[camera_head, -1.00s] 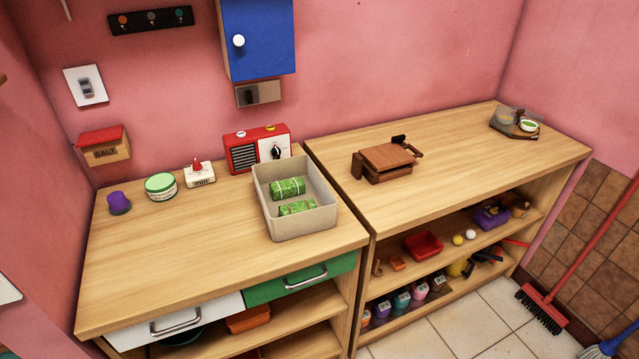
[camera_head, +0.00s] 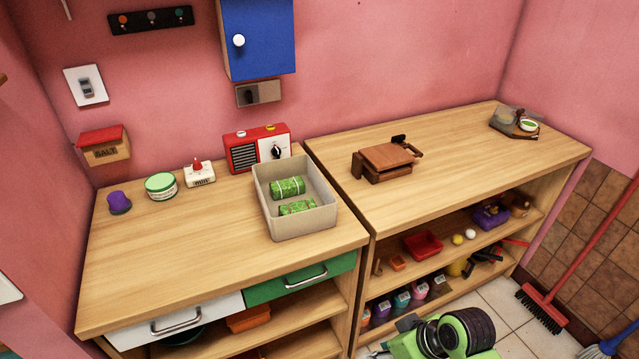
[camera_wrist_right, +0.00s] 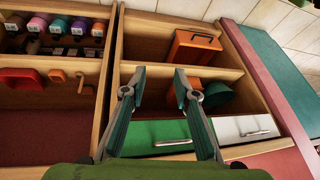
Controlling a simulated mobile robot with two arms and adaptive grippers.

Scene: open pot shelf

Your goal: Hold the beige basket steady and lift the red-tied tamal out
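The beige basket (camera_head: 304,224) stands on the left counter near its right end. Two green-wrapped tamales lie inside it: one farther back (camera_head: 287,188) with a pale tie, and one nearer (camera_head: 297,207), partly hidden by the front wall. I cannot make out a red tie on either. My right gripper (camera_wrist_right: 159,78) is open and empty in the right wrist view, in front of the shelves and drawers. The basket does not show there. My left gripper is in neither view.
A red radio (camera_head: 257,149) stands behind the basket, with a white timer-like item (camera_head: 199,173), a green-lidded tub (camera_head: 161,186) and a purple cup (camera_head: 119,202) to the left. A wooden press (camera_head: 386,161) sits on the right counter. The left counter's front is clear.

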